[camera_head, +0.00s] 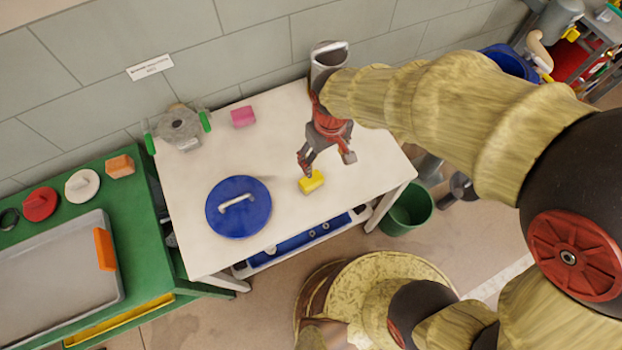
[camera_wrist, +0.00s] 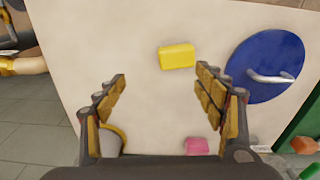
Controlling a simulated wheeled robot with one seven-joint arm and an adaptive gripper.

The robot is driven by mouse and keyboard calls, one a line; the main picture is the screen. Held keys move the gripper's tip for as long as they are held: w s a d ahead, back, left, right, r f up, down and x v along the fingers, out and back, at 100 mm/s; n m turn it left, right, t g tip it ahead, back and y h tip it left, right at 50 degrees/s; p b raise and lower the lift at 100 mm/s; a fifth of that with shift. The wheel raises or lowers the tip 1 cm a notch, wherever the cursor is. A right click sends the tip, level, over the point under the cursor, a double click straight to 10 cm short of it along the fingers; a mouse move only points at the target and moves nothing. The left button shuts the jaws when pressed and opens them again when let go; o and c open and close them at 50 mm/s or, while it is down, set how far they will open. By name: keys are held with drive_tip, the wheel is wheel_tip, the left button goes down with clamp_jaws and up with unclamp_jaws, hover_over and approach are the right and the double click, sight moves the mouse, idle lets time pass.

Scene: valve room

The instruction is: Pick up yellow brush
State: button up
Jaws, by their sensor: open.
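The yellow brush (camera_head: 311,181) is a small yellow block lying on the white table near its front edge. My gripper (camera_head: 326,163) is open above the table, close to the brush in the head view. In the wrist view the brush (camera_wrist: 177,56) lies beyond and between the open fingertips of my gripper (camera_wrist: 163,78), nearer the right finger. Nothing is between the fingers. The head view does not clearly show how high the fingertips are above the brush.
A blue lid (camera_head: 238,207) with a white handle lies left of the brush. A pink block (camera_head: 243,116) and a grey valve part (camera_head: 179,126) are at the back left. A green bin (camera_head: 407,209) stands on the floor right of the white table (camera_head: 280,130).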

sight(311, 179)
drive_tip(key=shift+o, duration=0.4)
drive_tip(key=shift+n+g, duration=0.4)
drive_tip(key=shift+n, duration=0.2)
drive_tip(key=a+f, duration=0.1)
drive_tip(key=f, duration=0.1)
drive_tip(key=a+f, duration=0.1)
drive_tip(key=f, duration=0.2)
drive_tip(key=s+a+f+b, duration=0.1)
drive_tip(key=f, duration=0.1)
drive_tip(key=shift+s+a+f, duration=0.1)
drive_tip(key=shift+f, duration=0.1)
drive_tip(key=shift+f+b, duration=1.45)
drive_tip(key=shift+f, duration=1.3)
drive_tip(key=shift+r, duration=0.1)
drive_tip(key=c, duration=1.3)
